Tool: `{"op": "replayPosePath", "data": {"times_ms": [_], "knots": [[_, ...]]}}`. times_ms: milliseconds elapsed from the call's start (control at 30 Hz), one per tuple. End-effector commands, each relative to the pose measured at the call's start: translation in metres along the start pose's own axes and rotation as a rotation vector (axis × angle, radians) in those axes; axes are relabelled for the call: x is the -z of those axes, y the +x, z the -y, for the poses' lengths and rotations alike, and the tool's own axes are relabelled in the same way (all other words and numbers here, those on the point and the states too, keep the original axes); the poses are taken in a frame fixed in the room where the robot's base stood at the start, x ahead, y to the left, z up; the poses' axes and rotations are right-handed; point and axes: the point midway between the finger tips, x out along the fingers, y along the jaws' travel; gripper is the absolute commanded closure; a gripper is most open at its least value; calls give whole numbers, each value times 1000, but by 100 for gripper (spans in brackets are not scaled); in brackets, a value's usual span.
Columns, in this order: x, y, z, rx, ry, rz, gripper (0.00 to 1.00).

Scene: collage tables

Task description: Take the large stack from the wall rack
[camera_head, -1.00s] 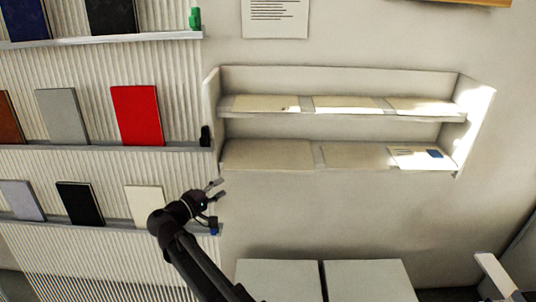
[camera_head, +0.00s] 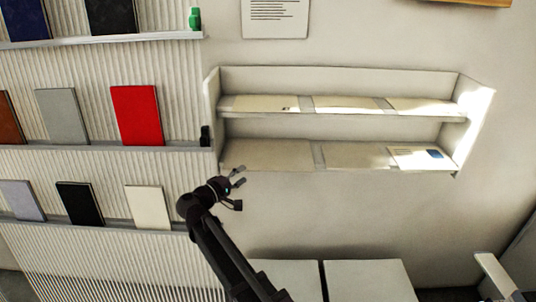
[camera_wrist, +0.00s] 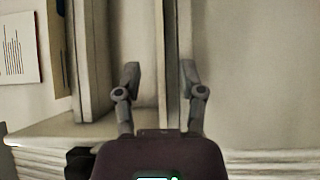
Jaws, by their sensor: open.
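The wall rack (camera_head: 230,75) is a pale two-shelf unit on the wall. Flat beige stacks lie on both shelves. The largest-looking stack (camera_head: 265,154) is at the left of the lower shelf. A smaller stack (camera_head: 355,155) lies beside it, then a printed stack (camera_head: 420,158) with a blue patch. My gripper (camera_head: 240,182) is open and empty, appearing just below the left end of the lower shelf. In the wrist view, my gripper's spread fingers (camera_wrist: 162,85) frame upright-looking pale edges; I cannot tell whether they touch them.
A ribbed display wall at left has ledges with several books, including a red one (camera_head: 137,115) and a cream one (camera_head: 148,207). A small dark object (camera_head: 205,135) stands at a ledge end near the rack. Pale surfaces (camera_head: 365,280) lie below. Wall right of my gripper is bare.

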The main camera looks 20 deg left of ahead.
Motion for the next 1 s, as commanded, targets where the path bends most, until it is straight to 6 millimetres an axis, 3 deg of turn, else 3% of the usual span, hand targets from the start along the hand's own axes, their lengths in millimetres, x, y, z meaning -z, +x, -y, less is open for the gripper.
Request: {"op": "replayPosePath", "data": {"times_ms": [267,733,1000], "knots": [[0,2,0,0,0,1,49],[-2,47,1,0,0,2,49],[-3,52,1,0,0,0,49]]}}
